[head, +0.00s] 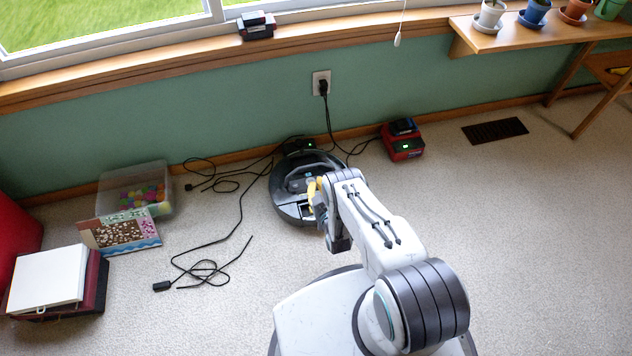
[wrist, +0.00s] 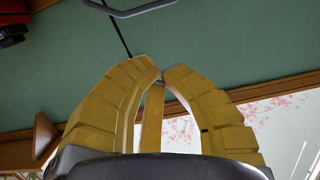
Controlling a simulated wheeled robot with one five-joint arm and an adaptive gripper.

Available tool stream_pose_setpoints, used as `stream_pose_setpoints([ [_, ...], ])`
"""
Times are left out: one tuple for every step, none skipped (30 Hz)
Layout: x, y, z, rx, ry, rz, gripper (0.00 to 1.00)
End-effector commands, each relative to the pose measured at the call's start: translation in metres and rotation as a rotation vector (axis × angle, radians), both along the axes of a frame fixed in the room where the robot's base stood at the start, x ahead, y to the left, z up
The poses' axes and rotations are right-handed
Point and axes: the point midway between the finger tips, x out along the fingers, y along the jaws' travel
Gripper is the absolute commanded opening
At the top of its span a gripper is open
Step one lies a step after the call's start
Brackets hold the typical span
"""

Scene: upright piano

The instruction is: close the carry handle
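A round dark robot vacuum (head: 284,200) sits on the carpet near the wall. Its grey carry handle (head: 291,176) appears raised above its top. My gripper (head: 313,186), with yellow fingers, is over the vacuum's right part and covers some of it. In the wrist view, a curved grey bar, which looks like the handle (wrist: 143,10), crosses the top edge, apart from the fingers. My gripper (wrist: 160,69) there has its fingertips together, with nothing seen between them. The exact gap to the handle is unclear.
Black cables (head: 240,210) lie loose left of the vacuum. A red charger (head: 403,147) stands right of it by the wall. A clear bin of colored balls (head: 135,187), a puzzle box (head: 122,234) and a white-topped case (head: 48,278) are at the left.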

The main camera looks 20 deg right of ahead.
Motion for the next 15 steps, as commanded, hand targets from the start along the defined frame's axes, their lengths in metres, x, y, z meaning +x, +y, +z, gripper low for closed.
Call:
stream_pose_setpoints([
  [0.006, 0.000, -0.005, 0.000, -0.002, 0.000, 0.00],
  [0.010, 0.000, -0.006, 0.000, -0.002, 0.000, 0.00],
  [0.015, 0.000, -0.007, 0.000, -0.003, 0.000, 0.00],
  [0.018, 0.000, -0.008, 0.000, -0.002, 0.000, 0.00],
  [0.022, 0.000, -0.009, 0.000, -0.002, 0.000, 0.00],
  [0.027, 0.000, -0.010, 0.000, -0.002, 0.000, 0.00],
  [0.031, 0.000, -0.011, 0.000, -0.002, 0.000, 0.00],
  [0.035, 0.000, -0.012, 0.000, -0.001, 0.000, 0.00],
  [0.040, 0.000, -0.013, 0.000, -0.002, 0.000, 0.00],
  [0.043, 0.000, -0.013, 0.000, -0.002, 0.000, 0.00],
  [0.046, 0.000, -0.014, 0.000, -0.001, 0.000, 0.00],
  [0.051, 0.000, -0.015, 0.000, -0.001, 0.000, 0.00],
  [0.055, 0.000, -0.015, 0.000, -0.002, -0.001, 0.00],
  [0.058, 0.000, -0.016, 0.000, -0.001, -0.001, 0.00],
  [0.062, 0.000, -0.017, 0.000, 0.000, -0.001, 0.00],
])
